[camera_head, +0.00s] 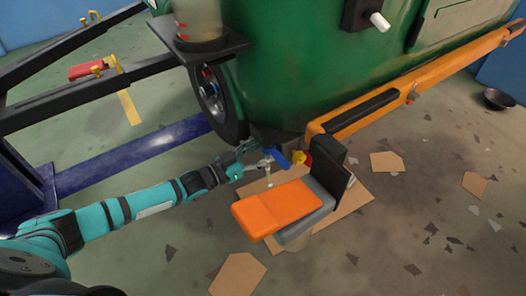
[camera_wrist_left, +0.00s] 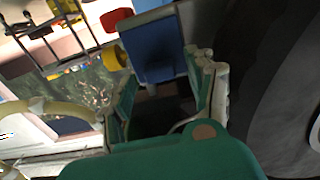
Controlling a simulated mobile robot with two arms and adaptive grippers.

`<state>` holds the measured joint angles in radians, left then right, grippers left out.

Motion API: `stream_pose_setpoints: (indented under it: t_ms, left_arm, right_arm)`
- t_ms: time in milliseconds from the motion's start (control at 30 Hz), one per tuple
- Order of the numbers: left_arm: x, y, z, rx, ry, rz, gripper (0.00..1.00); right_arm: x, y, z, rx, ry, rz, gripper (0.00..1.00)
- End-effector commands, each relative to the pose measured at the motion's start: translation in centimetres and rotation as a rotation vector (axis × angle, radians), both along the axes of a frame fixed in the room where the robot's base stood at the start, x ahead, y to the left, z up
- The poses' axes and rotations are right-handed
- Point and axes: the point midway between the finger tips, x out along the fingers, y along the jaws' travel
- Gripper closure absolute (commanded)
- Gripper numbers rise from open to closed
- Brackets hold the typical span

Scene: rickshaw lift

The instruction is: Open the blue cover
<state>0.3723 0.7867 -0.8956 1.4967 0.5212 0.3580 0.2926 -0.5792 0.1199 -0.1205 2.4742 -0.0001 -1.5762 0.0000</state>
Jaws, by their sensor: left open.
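The blue cover (camera_head: 283,157) is a small blue flap low under the green rickshaw body, close to the wheel. In the left wrist view, the blue cover (camera_wrist_left: 158,48) is a flat panel just beyond my fingers, between their tips. My left gripper (camera_head: 262,162) reaches in from the left beside the blue flap. In the wrist view, the left gripper (camera_wrist_left: 165,75) has its fingers spread apart with the dark gap between them empty. Whether a fingertip touches the cover cannot be told. My right gripper does not show.
The black wheel (camera_head: 214,103) is close on the left, and an orange side rail (camera_head: 430,85) runs right. Floor at lower right is mostly free.

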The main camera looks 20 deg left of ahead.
Motion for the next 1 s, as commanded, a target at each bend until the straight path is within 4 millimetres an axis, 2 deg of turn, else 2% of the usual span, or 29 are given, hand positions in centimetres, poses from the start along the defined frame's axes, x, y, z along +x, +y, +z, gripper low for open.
stream_pose_setpoints:
  t_ms: [367, 800, 1000]
  left_arm:
    - [0.44, -0.32, -0.01, 0.001, 0.001, 0.001, 0.45]
    - [0.41, -0.31, -0.01, 0.001, 0.001, 0.000, 1.00]
    - [0.40, -0.30, -0.01, 0.001, 0.001, 0.000, 1.00]
  right_arm:
    - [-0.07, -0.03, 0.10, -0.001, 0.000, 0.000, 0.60]
    - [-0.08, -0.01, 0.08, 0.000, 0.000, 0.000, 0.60]
    - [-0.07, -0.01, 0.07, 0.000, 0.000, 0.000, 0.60]
